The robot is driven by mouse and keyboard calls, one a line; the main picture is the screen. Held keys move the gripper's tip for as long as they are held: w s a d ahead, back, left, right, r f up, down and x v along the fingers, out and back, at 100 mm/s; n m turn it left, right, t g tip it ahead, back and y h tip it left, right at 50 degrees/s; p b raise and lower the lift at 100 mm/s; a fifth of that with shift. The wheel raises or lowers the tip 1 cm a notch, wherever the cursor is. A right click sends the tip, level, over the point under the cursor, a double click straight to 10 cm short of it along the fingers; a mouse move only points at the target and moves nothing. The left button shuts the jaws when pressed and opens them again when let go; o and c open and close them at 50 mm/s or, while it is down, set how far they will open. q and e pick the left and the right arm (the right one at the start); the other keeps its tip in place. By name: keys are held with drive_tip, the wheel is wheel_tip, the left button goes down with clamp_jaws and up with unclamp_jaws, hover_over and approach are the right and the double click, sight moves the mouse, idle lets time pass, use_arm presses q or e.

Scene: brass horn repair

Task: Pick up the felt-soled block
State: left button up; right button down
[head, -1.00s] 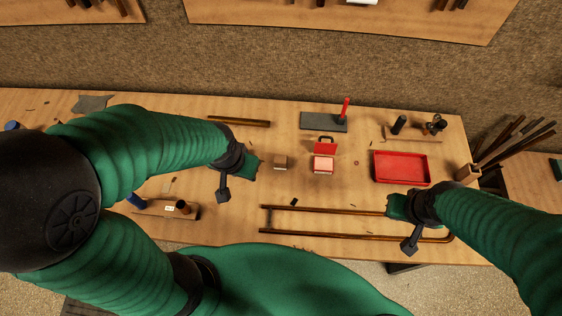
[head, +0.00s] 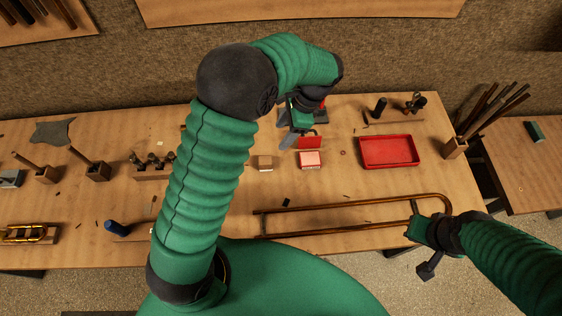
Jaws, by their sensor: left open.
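A small block (head: 265,162), tan on top with a pale front side, sits on the workbench left of an open red box; it looks like the felt-soled block, though its underside is hidden. My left gripper (head: 292,130) is open, above the back of the bench by the red box's raised lid, up and right of the block and apart from it. My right gripper (head: 420,248) is low at the right, by the bent end of a long brass tube, far from the block; its jaws are unclear.
The open red box (head: 310,160) stands just right of the block. A red tray (head: 388,151) lies further right. The brass slide tube (head: 350,205) runs along the bench front. A tool rack (head: 155,170) stands at left, partly behind my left arm.

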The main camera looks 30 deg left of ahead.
use_arm(q)
approach(266, 160)
drive_tip(key=p+x, duration=0.1)
drive_tip(key=x, duration=0.9)
drive_tip(key=shift+a, duration=0.1)
drive_tip(key=shift+f, duration=0.25)
drive_tip(key=c, duration=1)
clamp_jaws()
use_arm(e)
drive_tip(key=shift+s+d+r, duration=0.25)
drive_tip(key=shift+d+r, duration=0.3)
drive_tip(key=shift+r, duration=0.1)
